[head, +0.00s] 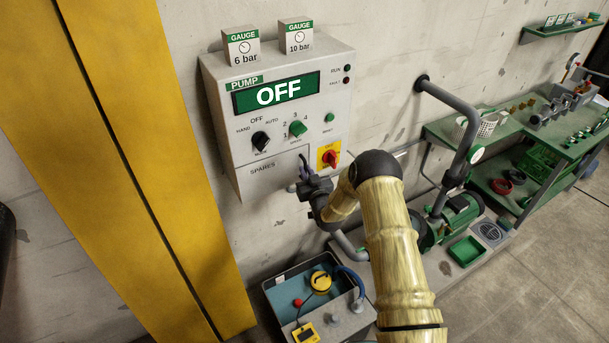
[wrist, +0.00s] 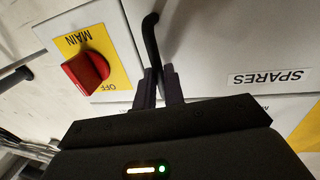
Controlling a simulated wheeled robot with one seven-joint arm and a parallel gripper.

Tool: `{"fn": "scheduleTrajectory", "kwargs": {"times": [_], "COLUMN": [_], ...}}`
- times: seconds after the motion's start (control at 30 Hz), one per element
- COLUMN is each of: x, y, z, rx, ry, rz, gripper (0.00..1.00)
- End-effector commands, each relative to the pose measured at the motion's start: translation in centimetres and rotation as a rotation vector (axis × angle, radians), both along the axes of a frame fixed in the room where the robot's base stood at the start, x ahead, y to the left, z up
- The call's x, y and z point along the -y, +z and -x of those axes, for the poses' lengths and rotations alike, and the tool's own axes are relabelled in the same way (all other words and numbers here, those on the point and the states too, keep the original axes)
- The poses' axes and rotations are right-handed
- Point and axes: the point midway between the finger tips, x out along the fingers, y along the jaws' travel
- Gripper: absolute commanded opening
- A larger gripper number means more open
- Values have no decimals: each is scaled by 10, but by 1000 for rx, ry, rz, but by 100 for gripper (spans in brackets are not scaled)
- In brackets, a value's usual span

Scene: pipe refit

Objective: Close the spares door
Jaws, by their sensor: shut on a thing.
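The spares door (head: 268,175) is a light grey panel labelled SPARES at the lower left of the pump control box. In the wrist view the spares door (wrist: 230,40) shows with its label upside down. A thin dark handle (wrist: 151,38) stands at the door's edge nearest the main switch. My gripper (head: 303,172) is at that edge; in the wrist view its two fingers (wrist: 159,86) are shut around the handle's near end. The handle is largely hidden in the head view. I cannot tell whether the door is fully flush with the box.
The red main switch (head: 329,158) on its yellow plate is close beside my gripper. The mode knob (head: 260,141) sits above the door. A grey pipe (head: 455,105) runs to the right. A yellow pillar (head: 150,150) is at left.

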Motion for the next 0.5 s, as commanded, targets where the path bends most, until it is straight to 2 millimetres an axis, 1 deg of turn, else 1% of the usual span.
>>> {"fn": "scheduleTrajectory", "kwargs": {"times": [0.03, 0.13, 0.5], "x": [-2, -2, 0], "y": [3, 3, 1], "z": [-1, -1, 1], "rx": [6, 5, 4], "ry": [3, 3, 0], "rz": [-2, -2, -1], "gripper": [12, 32, 32]}}
